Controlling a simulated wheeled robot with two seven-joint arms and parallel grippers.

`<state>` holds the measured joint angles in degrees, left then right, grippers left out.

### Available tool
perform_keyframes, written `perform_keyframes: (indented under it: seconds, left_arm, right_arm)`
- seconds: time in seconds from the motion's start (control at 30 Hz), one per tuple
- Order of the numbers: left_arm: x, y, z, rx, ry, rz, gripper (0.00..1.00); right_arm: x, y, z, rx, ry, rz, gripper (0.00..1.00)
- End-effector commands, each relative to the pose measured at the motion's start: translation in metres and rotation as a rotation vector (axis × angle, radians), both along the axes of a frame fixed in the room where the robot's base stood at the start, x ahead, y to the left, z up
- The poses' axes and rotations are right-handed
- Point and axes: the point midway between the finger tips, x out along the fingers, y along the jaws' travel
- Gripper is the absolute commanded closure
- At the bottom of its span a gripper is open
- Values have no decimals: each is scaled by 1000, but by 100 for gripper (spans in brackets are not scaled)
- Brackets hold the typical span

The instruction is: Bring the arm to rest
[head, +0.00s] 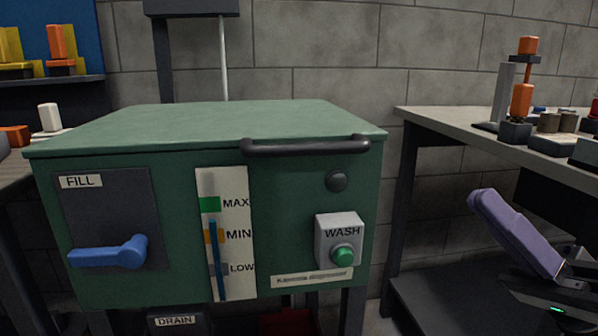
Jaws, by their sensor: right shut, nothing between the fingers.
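My right gripper (490,212) is at the lower right, in front of the bench on that side. A long purple part points up and to the left from its dark body, which has a small green light. It is shut with nothing held, and it is apart from the green washing tank (110,270). The right picture edge cuts off the rest of the arm. My left gripper is not in view.
The tank has a dark handle (305,146), a blue FILL lever (110,252), a level gauge (237,285) and a WASH button (343,255). A bench (440,119) with fixtures stands right, another bench (18,172) left. Open space lies between tank and right bench.

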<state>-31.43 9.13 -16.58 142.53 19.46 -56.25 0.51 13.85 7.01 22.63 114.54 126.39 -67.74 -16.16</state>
Motion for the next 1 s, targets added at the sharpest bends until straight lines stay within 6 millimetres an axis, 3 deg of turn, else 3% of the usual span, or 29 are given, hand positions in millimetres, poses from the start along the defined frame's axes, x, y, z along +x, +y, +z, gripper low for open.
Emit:
perform_keyframes:
  seconds: [0.37,0.57,0.67,0.8,0.9,1.0]
  left_arm:
    - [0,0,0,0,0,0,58]
    - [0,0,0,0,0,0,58]
    - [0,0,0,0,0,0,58]
    - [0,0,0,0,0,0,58]
    - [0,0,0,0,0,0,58]
    - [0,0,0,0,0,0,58]
  right_arm:
    - [20,64,-87,-259,199,-80,100]
    - [18,103,-160,-466,325,-145,100]
    - [8,123,-212,-614,398,-193,100]
    - [-21,144,-284,-849,478,-281,100]
    - [-44,148,-319,-989,504,-346,100]
    - [-66,149,-340,-1103,509,-407,100]
